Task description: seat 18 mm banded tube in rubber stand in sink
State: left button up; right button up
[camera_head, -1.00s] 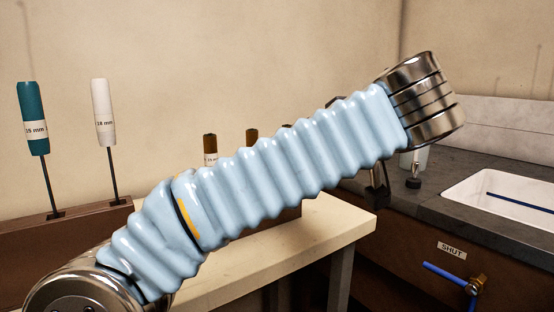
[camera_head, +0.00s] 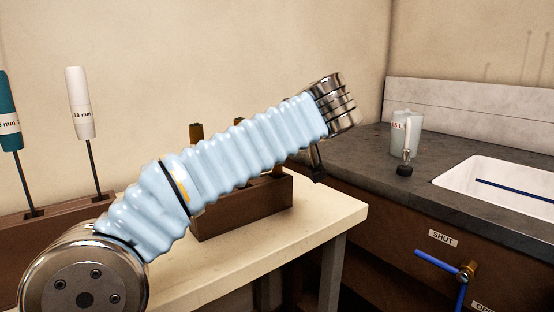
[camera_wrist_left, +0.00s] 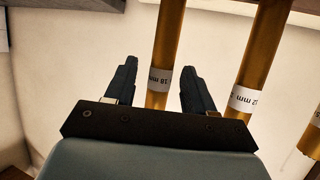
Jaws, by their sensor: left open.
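In the left wrist view, my left gripper (camera_wrist_left: 158,60) is open. A tube labelled 12 mm (camera_wrist_left: 262,60) stands to the right, outside the fingers. My right gripper is not in view.
A white-handled tool labelled 18 mm (camera_head: 80,103) and a teal-handled one (camera_head: 8,112) stand at left. A jug (camera_head: 405,135) stands on the dark counter (camera_head: 385,165). A blue valve lever (camera_head: 437,262) sits below the SHUT label. The pale table's front (camera_head: 300,235) is bare.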

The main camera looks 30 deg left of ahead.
pick_arm(q)
jog(key=shift+w+a+f, duration=0.25)
jog(key=shift+w+a, duration=0.05)
jog(key=shift+a, duration=0.1)
grip_shut()
jog(key=shift+r, duration=0.1)
